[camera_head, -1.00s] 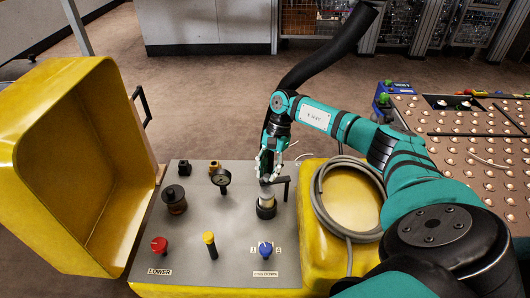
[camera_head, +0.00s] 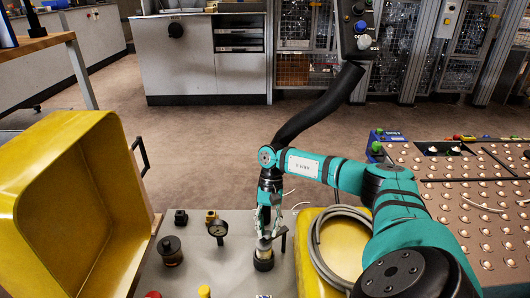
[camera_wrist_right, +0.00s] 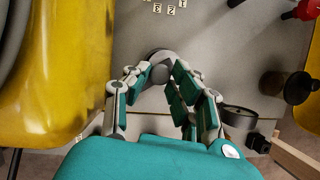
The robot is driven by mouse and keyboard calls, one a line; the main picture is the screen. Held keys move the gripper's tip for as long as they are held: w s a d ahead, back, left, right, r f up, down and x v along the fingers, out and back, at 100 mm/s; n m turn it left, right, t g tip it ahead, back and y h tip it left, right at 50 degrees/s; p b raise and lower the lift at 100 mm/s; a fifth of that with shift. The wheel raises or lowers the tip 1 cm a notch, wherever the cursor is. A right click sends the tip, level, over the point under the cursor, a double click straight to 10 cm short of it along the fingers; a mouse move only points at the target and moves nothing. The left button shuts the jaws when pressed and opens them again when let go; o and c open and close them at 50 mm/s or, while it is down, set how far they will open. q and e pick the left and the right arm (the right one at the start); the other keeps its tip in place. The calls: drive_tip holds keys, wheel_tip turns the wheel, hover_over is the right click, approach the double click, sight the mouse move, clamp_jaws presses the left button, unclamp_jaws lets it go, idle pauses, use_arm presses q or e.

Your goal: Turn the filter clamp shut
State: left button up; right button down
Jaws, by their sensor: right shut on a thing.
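The filter (camera_head: 263,254), a short pale and dark cylinder, stands upright on the grey control panel. A dark clamp lever (camera_head: 283,238) sticks out to the right near its top. My right gripper (camera_head: 265,231) reaches down from above and is shut on the filter clamp. In the right wrist view the gripper (camera_wrist_right: 154,72) has its fingers on either side of the clamp's round grey top (camera_wrist_right: 161,66). The fingers hide part of the clamp, so I cannot tell how far it is turned. My left gripper is not in view.
A gauge (camera_head: 218,230) and a dark knob (camera_head: 170,250) stand left of the filter on the panel (camera_head: 205,269). A yellow open cover (camera_head: 85,205) rises at the left. A coiled grey hose (camera_head: 330,262) lies at the right, before a ball table (camera_head: 470,205).

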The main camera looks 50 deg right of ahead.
drive_tip(key=shift+a, duration=0.1)
drive_tip(key=c, duration=1.1)
unclamp_jaws()
drive_tip(key=shift+r, duration=0.1)
drive_tip(key=v, duration=1.2)
